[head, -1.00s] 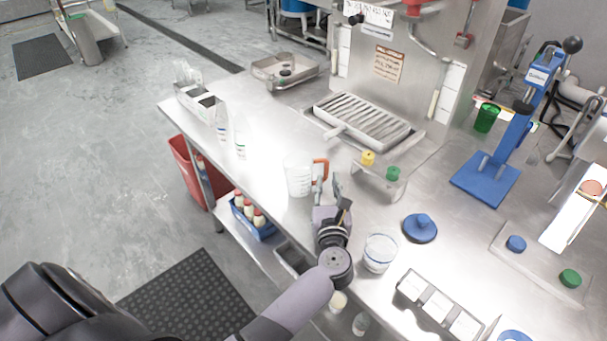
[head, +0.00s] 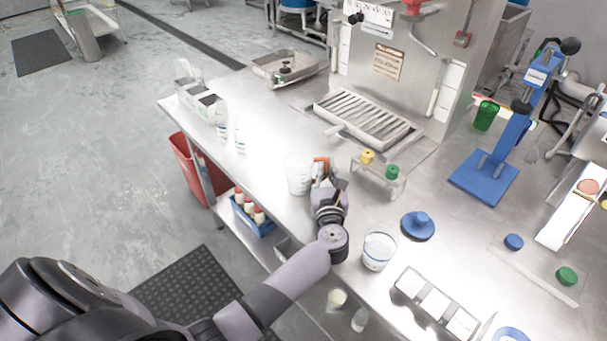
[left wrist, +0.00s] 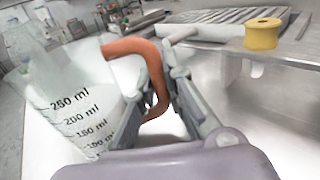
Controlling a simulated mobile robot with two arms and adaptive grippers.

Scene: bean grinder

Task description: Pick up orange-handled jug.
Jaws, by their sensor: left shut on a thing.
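The orange-handled jug (head: 298,174) is a clear measuring jug with black volume marks, upright on the steel counter. In the left wrist view the jug (left wrist: 75,105) fills the left side, and its curved orange handle (left wrist: 150,62) lies between my fingers. My left gripper (head: 323,176) is shut on the handle, with the jug's body to the left of it. In the left wrist view the gripper (left wrist: 155,105) has a finger on each side of the handle. The jug's base looks to be on the counter. My right gripper is not in view.
A clear container (head: 379,251) and a blue tamper-like knob (head: 418,226) stand right of my wrist. A small stand with yellow and green knobs (head: 379,172) is close on the right. The drip tray (head: 368,118) lies behind.

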